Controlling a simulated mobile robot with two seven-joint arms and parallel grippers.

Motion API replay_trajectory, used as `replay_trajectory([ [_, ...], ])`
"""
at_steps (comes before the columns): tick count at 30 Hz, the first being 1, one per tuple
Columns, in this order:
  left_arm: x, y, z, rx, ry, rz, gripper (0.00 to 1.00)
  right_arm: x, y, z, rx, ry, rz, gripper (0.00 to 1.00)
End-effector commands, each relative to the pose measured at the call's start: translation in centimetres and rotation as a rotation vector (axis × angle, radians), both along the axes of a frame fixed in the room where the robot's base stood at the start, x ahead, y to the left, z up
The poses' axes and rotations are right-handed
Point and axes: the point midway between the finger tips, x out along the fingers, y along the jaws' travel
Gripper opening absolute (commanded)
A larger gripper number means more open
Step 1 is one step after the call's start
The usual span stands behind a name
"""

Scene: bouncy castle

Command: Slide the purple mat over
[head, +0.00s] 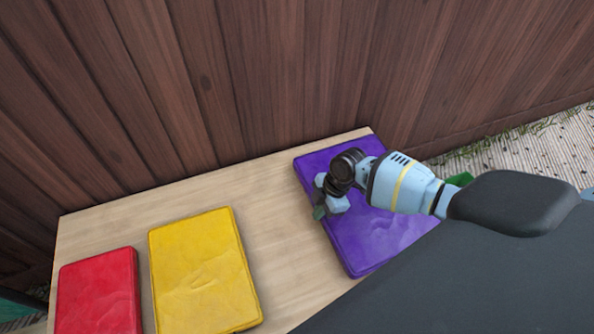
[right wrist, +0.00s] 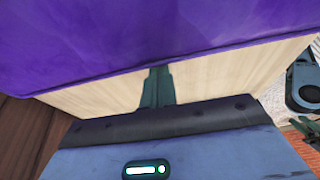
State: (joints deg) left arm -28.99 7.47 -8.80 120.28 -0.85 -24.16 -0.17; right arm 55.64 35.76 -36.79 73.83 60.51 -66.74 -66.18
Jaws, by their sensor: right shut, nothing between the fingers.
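The purple mat (head: 385,240) lies flat at the right end of the wooden table, slightly turned. My right arm reaches over it from the right and hides part of its surface. My right gripper (head: 319,212) is at the mat's left edge, pointing down, with its fingers shut and empty. In the right wrist view the closed fingertips (right wrist: 158,72) meet the edge of the purple mat (right wrist: 150,30) in the picture; whether they touch it I cannot tell. My left gripper is not in view.
A yellow mat (head: 203,270) and a red mat (head: 98,292) lie on the light wooden table (head: 275,190), left of the purple mat. Bare table separates yellow and purple. A dark wooden fence (head: 230,80) stands along the table's back.

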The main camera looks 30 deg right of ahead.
Motion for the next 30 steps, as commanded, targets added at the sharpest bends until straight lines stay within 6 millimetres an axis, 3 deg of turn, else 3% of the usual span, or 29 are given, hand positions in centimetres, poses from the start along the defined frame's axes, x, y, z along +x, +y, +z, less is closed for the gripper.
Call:
replay_trajectory([
  [3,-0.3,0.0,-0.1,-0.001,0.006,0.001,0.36,-0.2,-0.8,-0.1,-0.005,0.002,0.0,0.0],
  [16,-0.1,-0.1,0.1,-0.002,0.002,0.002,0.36,-0.2,-0.9,0.5,-0.003,0.0,0.0,0.0],
  [30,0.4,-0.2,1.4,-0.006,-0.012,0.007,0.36,-0.6,-3.0,6.6,-0.002,-0.001,0.001,0.0],
])
